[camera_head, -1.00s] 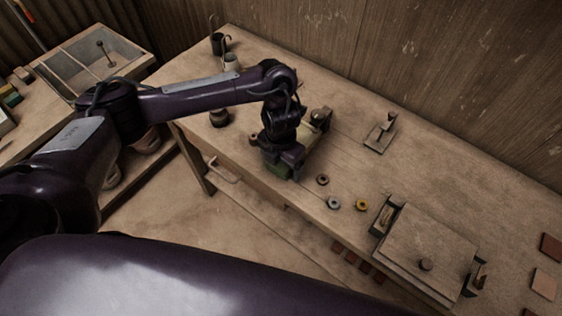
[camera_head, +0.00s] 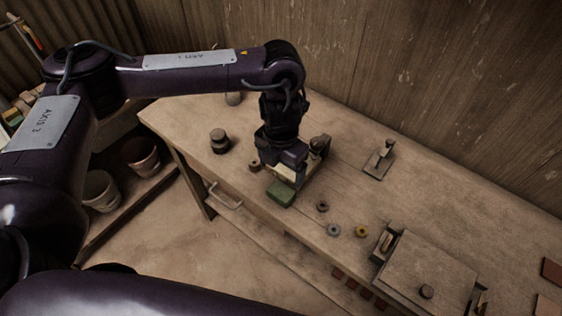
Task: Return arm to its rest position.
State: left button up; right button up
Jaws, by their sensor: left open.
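My left arm comes in from the left and reaches over the wooden workbench (camera_head: 330,175). My left gripper (camera_head: 284,186) points down near the bench's front edge, just above and behind a green block (camera_head: 281,194). The jaws are open, though the fingertips are mostly hidden by the gripper body. The green block lies on the bench. I cannot tell whether the gripper touches it. My right gripper is not in view.
Small rings (camera_head: 334,229) lie right of the gripper. A press with a flat lid (camera_head: 428,270) stands at the right, and a small stamp-like tool (camera_head: 380,162) behind. A dark jar (camera_head: 219,141) stands left. Pots (camera_head: 140,156) sit on a lower shelf.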

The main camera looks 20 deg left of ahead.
pick_arm(q)
jog(key=shift+r, duration=0.6)
